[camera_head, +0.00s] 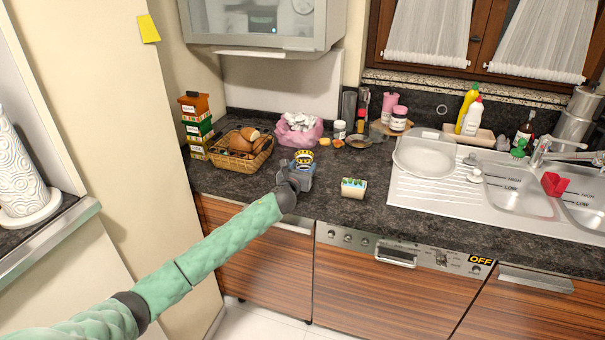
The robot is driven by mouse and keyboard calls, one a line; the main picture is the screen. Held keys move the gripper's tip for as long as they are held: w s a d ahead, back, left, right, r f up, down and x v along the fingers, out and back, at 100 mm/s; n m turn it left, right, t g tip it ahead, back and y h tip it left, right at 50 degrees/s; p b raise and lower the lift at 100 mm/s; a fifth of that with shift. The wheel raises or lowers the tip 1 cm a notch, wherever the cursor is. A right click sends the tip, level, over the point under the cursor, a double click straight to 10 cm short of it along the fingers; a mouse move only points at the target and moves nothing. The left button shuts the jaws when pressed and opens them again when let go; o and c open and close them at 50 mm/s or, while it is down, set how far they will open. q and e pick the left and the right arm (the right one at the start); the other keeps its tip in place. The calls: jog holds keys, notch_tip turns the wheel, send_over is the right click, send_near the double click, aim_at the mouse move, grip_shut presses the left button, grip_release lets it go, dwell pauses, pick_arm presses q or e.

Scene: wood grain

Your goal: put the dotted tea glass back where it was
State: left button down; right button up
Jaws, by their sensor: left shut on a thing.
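My left arm reaches in from the lower left over the dark counter (400,215). My left gripper (302,168) is shut on a small glass with a yellow and dark pattern, which I take for the dotted tea glass (304,157). The glass shows just above and behind the fingers, near the middle of the counter; the gripper hides its lower part. I cannot tell whether it touches the counter. My right gripper is not in view.
A small patterned box or cup (353,188) stands right of the gripper. A bread basket (240,152) and a pink bag (299,133) are behind left. Jars (399,118) stand behind, a sink with drainer (440,190) to the right. The counter's front middle is clear.

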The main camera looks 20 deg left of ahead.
pick_arm(q)
jog(key=shift+f, duration=1.5)
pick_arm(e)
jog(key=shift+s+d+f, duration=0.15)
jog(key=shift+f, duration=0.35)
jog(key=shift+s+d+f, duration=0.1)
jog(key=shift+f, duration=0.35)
pick_arm(q)
jog(key=shift+f, duration=0.15)
jog(key=shift+c, duration=2.3)
grip_release()
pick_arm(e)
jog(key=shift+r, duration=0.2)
pick_arm(q)
jog(key=shift+r+p, duration=0.2)
jog(key=shift+p, duration=0.1)
jog(key=shift+s+f+b, duration=0.2)
jog(key=shift+s+b, duration=0.2)
jog(key=shift+s, duration=0.65)
jog(key=s+b, duration=0.2)
jog(key=s, duration=0.6)
jog(key=shift+s+a, duration=0.1)
jog(key=shift+s, duration=0.25)
jog(key=shift+s+r, duration=0.2)
jog(key=shift+s, duration=0.45)
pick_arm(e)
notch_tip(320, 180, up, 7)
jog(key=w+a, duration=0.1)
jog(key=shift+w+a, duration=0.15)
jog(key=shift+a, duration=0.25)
